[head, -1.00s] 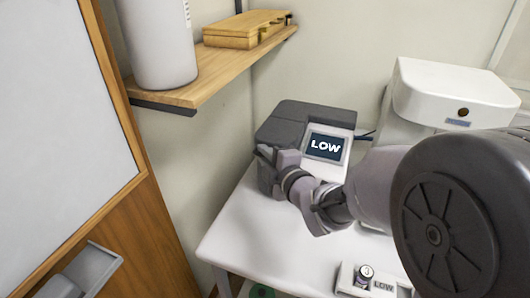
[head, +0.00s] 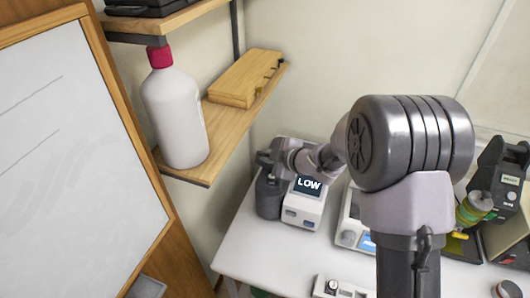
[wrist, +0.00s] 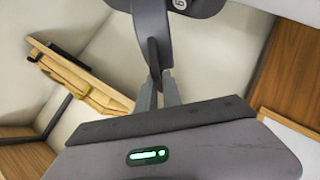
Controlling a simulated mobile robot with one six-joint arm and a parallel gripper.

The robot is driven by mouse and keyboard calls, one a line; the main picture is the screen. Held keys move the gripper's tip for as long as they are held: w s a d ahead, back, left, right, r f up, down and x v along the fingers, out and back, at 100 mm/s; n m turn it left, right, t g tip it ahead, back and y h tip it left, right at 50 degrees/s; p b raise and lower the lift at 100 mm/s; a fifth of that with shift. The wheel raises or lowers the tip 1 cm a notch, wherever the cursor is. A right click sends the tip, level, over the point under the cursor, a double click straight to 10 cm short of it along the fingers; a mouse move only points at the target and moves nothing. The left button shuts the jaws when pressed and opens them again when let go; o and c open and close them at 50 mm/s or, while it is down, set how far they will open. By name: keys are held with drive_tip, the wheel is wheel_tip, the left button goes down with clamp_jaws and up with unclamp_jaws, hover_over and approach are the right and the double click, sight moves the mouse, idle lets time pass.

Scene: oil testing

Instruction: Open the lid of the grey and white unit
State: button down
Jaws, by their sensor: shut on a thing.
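The grey and white unit (head: 306,212) stands on the white table near the back wall. Its screen reads LOW, and its dark grey side (head: 268,200) is on the left. My gripper (head: 272,152) is at the unit's upper left, at its top. In the wrist view, the two narrow fingers (wrist: 158,92) are shut on a thin dark grey curved part (wrist: 151,28), which looks like the lid's edge or handle. My arm hides part of the unit's top, so how far the lid is raised is hard to tell.
A shelf on the left holds a white bottle with a red cap (head: 176,110) and a wooden case (head: 243,80). A white device (head: 350,225) stands right of the unit, with dark equipment (head: 500,190) further right. The table's front left (head: 255,255) is clear.

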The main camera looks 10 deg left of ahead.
drive_tip(key=w+d+r+g+p, duration=0.1)
drive_tip(key=w+r+p, duration=0.3)
drive_tip(key=w+p, duration=0.6)
drive_tip(key=shift+w+d+r+m+p, duration=0.15)
drive_tip(key=shift+d+r+m+p, duration=0.15)
drive_tip(key=shift+p, duration=2.25)
drive_tip(key=shift+f, duration=0.1)
drive_tip(key=c, duration=1.5)
unclamp_jaws()
drive_tip(key=shift+a, duration=0.1)
drive_tip(key=b+v, duration=0.2)
drive_tip(key=v, duration=1.5)
drive_tip(key=shift+r, duration=0.35)
